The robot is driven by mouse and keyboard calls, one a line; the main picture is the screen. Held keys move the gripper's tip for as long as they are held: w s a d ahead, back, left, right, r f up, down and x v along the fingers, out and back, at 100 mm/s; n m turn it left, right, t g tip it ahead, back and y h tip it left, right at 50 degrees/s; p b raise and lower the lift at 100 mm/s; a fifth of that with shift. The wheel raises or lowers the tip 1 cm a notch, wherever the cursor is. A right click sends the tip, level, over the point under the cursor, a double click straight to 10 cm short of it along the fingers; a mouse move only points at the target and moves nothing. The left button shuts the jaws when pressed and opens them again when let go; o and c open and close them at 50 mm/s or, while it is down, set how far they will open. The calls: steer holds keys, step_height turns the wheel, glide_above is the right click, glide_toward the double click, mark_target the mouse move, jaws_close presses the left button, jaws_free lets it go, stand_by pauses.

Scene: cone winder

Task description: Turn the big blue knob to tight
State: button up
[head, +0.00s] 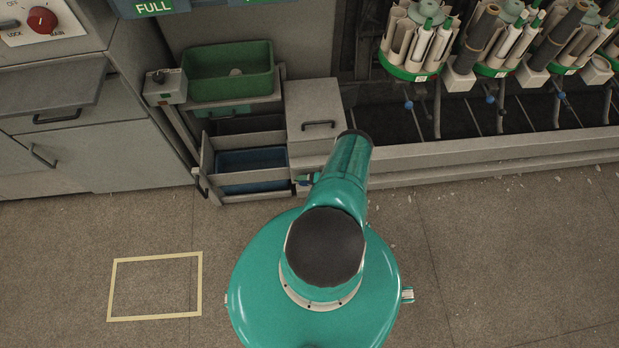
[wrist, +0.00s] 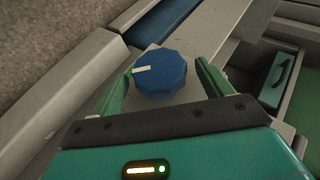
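The big blue knob (wrist: 160,73) shows in the wrist view, many-sided, with a white pointer mark that points left in the picture. It sits on a grey surface. My gripper (wrist: 164,70) is open, with one green finger to the left of the knob and one to the right. A gap shows between each finger and the knob, so I see no contact. No tight marking is readable.
In the head view, a green bin (head: 230,88) stands above open drawers with a blue tray (head: 250,183). A grey lidded box (head: 316,108) is beside them. A red knob (head: 42,20) is on the left panel. Bobbin carousels (head: 411,74) line the right.

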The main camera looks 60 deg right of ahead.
steer(key=v, duration=1.4)
steer(key=shift+w+a, duration=0.1)
steer(key=shift+w, duration=0.05)
